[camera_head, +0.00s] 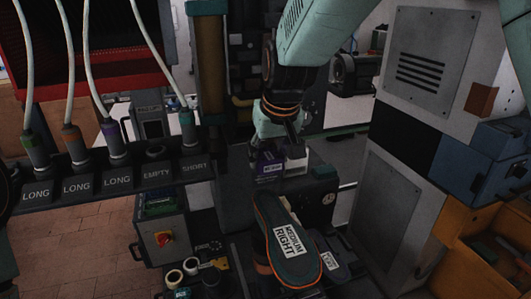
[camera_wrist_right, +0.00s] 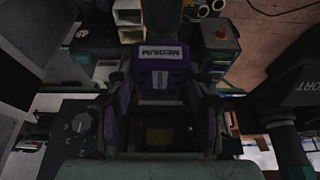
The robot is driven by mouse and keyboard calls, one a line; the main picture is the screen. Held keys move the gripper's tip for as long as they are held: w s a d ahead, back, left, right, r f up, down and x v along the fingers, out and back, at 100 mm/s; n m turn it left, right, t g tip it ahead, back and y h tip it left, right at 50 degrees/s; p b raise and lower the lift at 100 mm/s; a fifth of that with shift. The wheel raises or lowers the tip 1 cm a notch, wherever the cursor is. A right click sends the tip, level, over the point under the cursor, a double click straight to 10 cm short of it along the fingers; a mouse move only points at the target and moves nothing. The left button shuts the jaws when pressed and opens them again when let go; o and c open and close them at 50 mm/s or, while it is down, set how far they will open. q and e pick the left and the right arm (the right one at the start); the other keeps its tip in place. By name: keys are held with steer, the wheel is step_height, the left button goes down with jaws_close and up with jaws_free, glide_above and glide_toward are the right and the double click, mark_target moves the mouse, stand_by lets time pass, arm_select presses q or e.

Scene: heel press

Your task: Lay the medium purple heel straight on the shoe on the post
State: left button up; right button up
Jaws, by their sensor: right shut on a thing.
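The shoe (camera_head: 287,245) lies sole up in the lower middle of the head view, with a dark teal sole, an orange rim and a MEDIUM RIGHT label. The post under it is mostly hidden. My right gripper (camera_head: 283,143) is just beyond the shoe's far end, shut on the purple heel (camera_head: 268,167). In the right wrist view the heel (camera_wrist_right: 160,78) sits between the fingers, its MEDIUM label upside down. A teal, orange-edged piece (camera_wrist_right: 160,17) beyond it looks like the shoe. Whether heel and shoe touch is unclear. My left gripper is not in view.
A dark rack (camera_head: 110,180) with LONG, EMPTY and SHORT slots and cabled tools stands at the left. A white block (camera_head: 296,158) is beside the heel. A box with a red switch (camera_head: 163,239) stands left of the shoe. A grey cabinet (camera_head: 427,75) and blue box (camera_head: 482,160) border the right.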

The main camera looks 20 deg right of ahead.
mark_target(269, 172)
steer(key=shift+s+f+b, duration=0.15)
steer(key=shift+f+b, duration=0.15)
steer(key=shift+f, duration=0.15)
steer(key=shift+a+f+b, duration=0.2)
steer(key=shift+f+b, duration=0.05)
steer(key=shift+b, duration=0.05)
steer(key=b+x, duration=0.2)
steer(key=shift+f, duration=0.35)
steer(key=shift+d+f+b, duration=0.2)
steer(key=shift+f+b, duration=0.1)
steer(key=shift+f, duration=0.25)
steer(key=shift+s+a+f+b, duration=0.1)
steer(key=shift+s+f+b, duration=0.2)
steer(key=shift+f, duration=0.15)
steer(key=shift+b+x, duration=0.5)
steer(key=shift+x, duration=0.5)
steer(key=shift+f, duration=0.45)
steer(key=shift+s+r, duration=0.25)
steer(key=shift+s, duration=0.15)
steer(key=shift+w+f, duration=0.25)
steer(key=shift+w, duration=0.1)
steer(key=shift+s, duration=0.3)
